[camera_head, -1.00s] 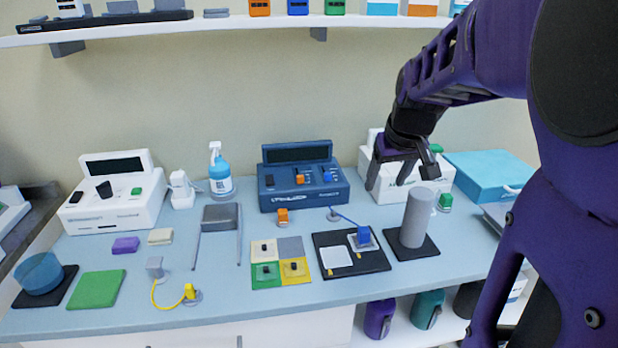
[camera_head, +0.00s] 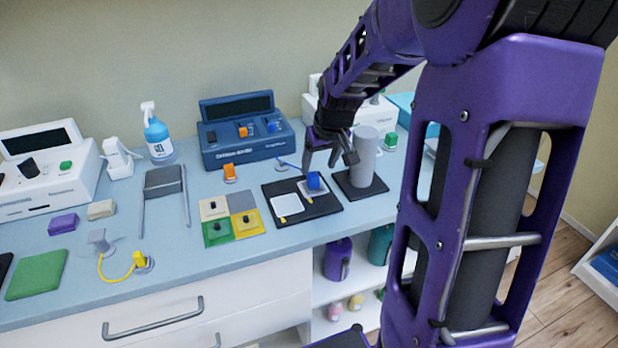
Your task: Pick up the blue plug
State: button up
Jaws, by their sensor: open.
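The blue plug (camera_head: 314,181) is a small blue block on a pale pad at the right of a flat black tray (camera_head: 332,209). A thin blue cable runs from near it to a small grey base at the back left. My gripper (camera_head: 329,164) is open, with its fingers pointing down. In the picture it is just above and slightly right of the plug, close to the grey cylinder. No contact with the plug shows, and the exact height gap cannot be told. Nothing is seen between the fingers.
A tall grey cylinder (camera_head: 364,158) stands on a black base right of the tray. An orange plug (camera_head: 229,171) sits behind left. A blue device (camera_head: 243,141) stands at the back. A four-colour board (camera_head: 249,224) and a yellow plug with cable (camera_head: 140,259) lie to the left.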

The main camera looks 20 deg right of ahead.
aim_at(313, 174)
jog(key=x, duration=0.1)
jog(key=b+x, duration=0.1)
jog(key=x, duration=0.3)
jog(key=shift+a+f, duration=0.1)
jog(key=shift+a, duration=0.25)
